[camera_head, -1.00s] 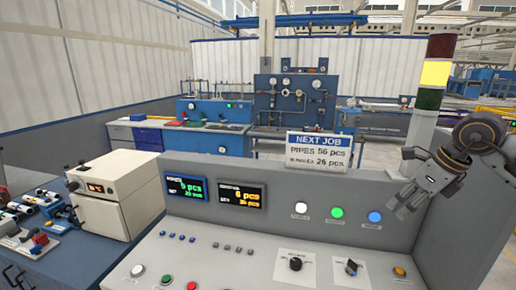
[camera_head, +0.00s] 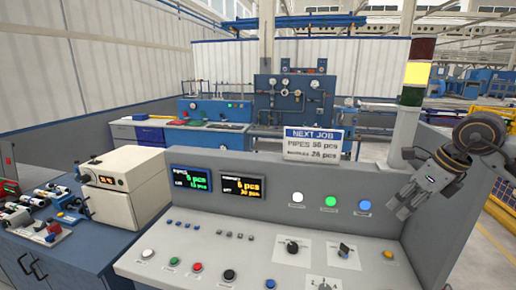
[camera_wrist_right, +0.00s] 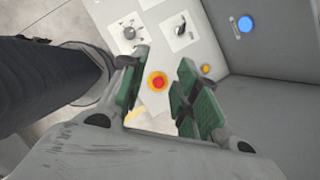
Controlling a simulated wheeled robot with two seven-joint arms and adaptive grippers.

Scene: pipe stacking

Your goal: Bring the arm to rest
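My right arm comes in from the right in the head view, bent, with its grey gripper (camera_head: 398,203) pointing down and left in front of the console's upright panel. In the right wrist view, the gripper's two green-padded fingers (camera_wrist_right: 161,78) are apart with nothing between them. A red button on a yellow base (camera_wrist_right: 157,82) shows through the gap, farther off on the console. My left arm and gripper are not in view.
The grey control console (camera_head: 205,222) fills the foreground with displays, lamps, buttons and knobs. A signal tower (camera_head: 413,72) glows yellow behind it. A blue bench (camera_head: 75,243) at the left holds a white box (camera_head: 122,185) and several small parts. Open floor shows at the right.

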